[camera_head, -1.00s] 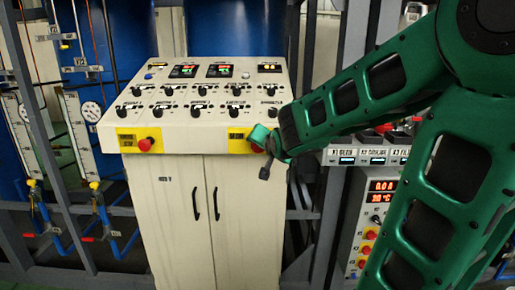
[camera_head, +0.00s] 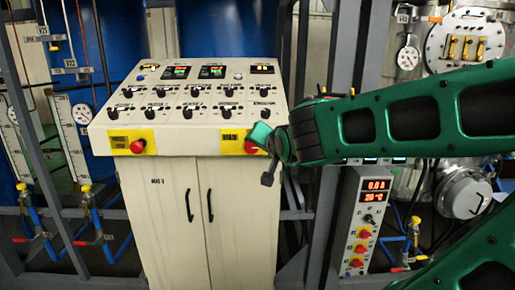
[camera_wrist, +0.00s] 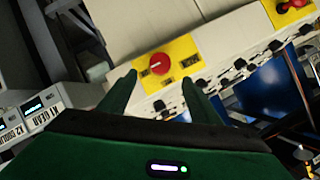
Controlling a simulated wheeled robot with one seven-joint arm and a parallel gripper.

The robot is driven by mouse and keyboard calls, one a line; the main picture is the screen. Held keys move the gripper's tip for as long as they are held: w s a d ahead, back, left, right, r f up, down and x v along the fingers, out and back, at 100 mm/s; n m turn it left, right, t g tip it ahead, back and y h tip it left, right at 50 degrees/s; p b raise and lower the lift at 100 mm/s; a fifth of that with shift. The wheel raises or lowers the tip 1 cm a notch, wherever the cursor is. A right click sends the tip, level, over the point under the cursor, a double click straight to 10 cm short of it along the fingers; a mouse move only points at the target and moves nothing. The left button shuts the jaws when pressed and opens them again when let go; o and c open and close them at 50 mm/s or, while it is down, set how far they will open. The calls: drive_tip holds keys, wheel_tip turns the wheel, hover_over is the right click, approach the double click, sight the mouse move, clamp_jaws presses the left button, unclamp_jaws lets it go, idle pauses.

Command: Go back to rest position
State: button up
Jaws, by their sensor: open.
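My gripper (camera_head: 265,155) is at the right front edge of the cream control console (camera_head: 185,185). In the wrist view its two green fingers (camera_wrist: 160,88) are spread apart with nothing held between them. The right red button (camera_head: 250,148) on its yellow plate is just left of the gripper in the head view and partly hidden by it. In the wrist view this red button (camera_wrist: 159,63) lies beyond the fingertips, between their lines. Whether a finger touches it cannot be told.
A second red button (camera_head: 137,146) is at the console's left. Grey frame posts (camera_head: 355,80) stand right of the console. A control box with a red display (camera_head: 375,190) and metal vessel (camera_head: 465,40) are farther right. Gauges and blue pipes (camera_head: 50,225) are left.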

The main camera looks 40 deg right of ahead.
idle(0.3)
drive_tip(key=s+d+f+n+g+y, duration=0.2)
drive_tip(key=s+f+g, duration=0.5)
drive_tip(key=s+f, duration=0.55)
drive_tip(key=s+a+f+n+g+y, duration=0.1)
drive_tip(key=s+a+f+g, duration=0.1)
drive_tip(key=s, duration=0.5)
drive_tip(key=s+a+f+n+g+y, duration=0.1)
drive_tip(key=s+a+n+g, duration=0.1)
drive_tip(key=s, duration=0.5)
drive_tip(key=shift+s+f+g+y, duration=0.2)
drive_tip(key=shift+f+g+y, duration=0.2)
drive_tip(key=shift+g, duration=0.5)
drive_tip(key=shift+a, duration=0.1)
drive_tip(key=shift+w+f, duration=0.25)
drive_tip(key=shift+w, duration=0.4)
